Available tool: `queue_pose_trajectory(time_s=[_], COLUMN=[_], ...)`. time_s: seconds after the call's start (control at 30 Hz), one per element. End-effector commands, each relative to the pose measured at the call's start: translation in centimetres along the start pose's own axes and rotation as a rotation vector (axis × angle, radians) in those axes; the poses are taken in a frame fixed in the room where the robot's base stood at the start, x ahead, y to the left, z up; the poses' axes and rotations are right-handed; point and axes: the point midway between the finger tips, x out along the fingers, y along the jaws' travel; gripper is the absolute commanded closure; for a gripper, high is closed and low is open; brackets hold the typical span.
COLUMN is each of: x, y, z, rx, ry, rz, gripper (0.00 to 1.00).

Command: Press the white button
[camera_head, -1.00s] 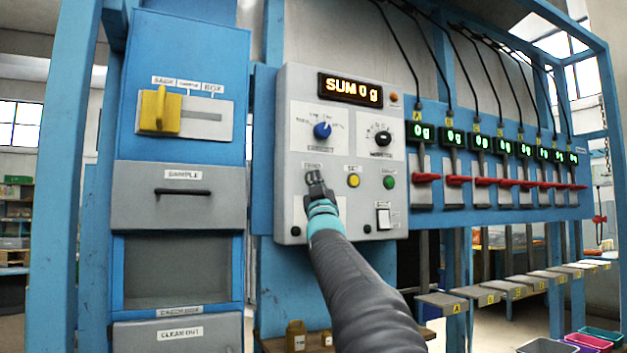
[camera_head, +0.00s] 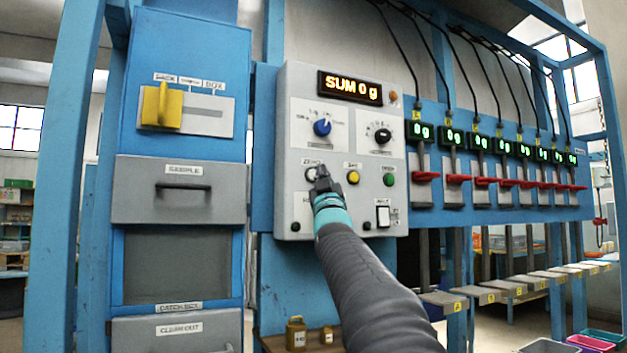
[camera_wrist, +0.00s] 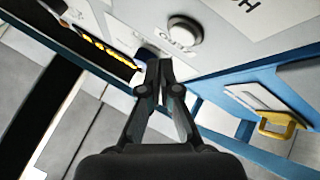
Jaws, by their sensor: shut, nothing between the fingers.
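The white button (camera_head: 311,174) sits on the grey control panel (camera_head: 296,100), just under a label reading ZERO. It also shows in the wrist view as a round, pale button (camera_wrist: 184,31) in a raised ring. My gripper (camera_head: 321,178) is in front of the panel, its fingertips just right of the button and overlapping its right edge in the head view. In the wrist view my gripper (camera_wrist: 159,66) has its fingers together and empty, with the tips apart from the button in the picture. I cannot tell how far the tips are from the panel.
A yellow button (camera_head: 353,177) and a green button (camera_head: 389,180) are to the right. A blue knob (camera_head: 322,128) and a black knob (camera_head: 383,136) are above. A white rocker switch (camera_head: 383,215) is lower right.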

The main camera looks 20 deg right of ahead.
Motion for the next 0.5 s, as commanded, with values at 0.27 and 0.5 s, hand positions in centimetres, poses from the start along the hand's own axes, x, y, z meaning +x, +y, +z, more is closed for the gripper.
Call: queue_pose_trajectory(time_s=[0.27, 0.5], x=[-2.0, -2.5], y=[1.3, 1.8], z=[-1.1, -1.7], rx=[-0.001, 0.000], ry=[0.002, 0.000], rz=[0.002, 0.001], gripper=[1.00, 1.00])
